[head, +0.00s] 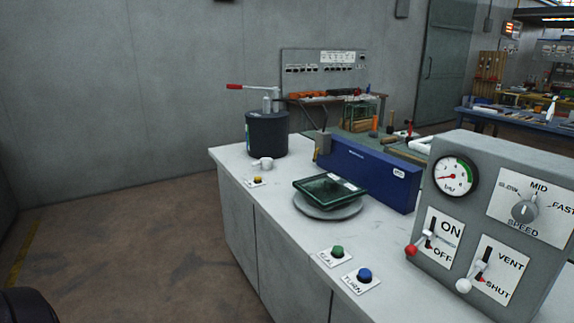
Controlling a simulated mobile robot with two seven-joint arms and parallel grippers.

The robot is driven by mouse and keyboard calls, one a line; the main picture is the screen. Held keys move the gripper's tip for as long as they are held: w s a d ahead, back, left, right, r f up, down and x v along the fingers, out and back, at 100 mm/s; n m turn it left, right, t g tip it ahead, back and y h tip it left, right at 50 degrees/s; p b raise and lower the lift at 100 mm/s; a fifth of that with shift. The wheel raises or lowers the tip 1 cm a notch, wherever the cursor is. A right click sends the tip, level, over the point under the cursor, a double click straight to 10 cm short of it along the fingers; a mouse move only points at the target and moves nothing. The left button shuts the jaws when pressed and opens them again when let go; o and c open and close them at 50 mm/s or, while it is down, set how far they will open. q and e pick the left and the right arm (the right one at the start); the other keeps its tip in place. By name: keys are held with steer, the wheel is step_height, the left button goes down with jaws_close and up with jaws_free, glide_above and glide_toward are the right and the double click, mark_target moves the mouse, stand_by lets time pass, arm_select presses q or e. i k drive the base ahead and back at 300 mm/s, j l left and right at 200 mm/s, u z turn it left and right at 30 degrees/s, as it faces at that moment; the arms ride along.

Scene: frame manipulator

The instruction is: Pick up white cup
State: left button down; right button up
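A small white cup (266,163) sits on the far left part of the white counter (232,158). It is just in front of a dark cylindrical container with a red-handled lever on top. A short piece sticks out of the cup's left side, perhaps its handle. The cup is small in the picture and I cannot see inside it. Neither of my grippers shows in the head view.
Near the cup are the dark container (267,135) and a yellow button (258,180). A green tray (330,190) rests on a round grey plate (327,207) before a blue box (366,173). Green (337,251) and blue (364,274) buttons and a grey control panel (470,225) stand nearer.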

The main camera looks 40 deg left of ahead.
mark_target(265, 163)
steer(key=u, duration=1.55)
steer(key=i+j, duration=0.3)
steer(key=i, duration=0.2)
steer(key=i+j, duration=0.25)
steer(key=i, duration=0.2)
steer(key=i+j, duration=0.3)
steer(key=i, duration=0.2)
steer(key=i+j+u, duration=0.1)
steer(key=i+j, duration=0.2)
steer(key=i, duration=0.2)
steer(key=i+j, duration=0.25)
steer(key=i, duration=0.25)
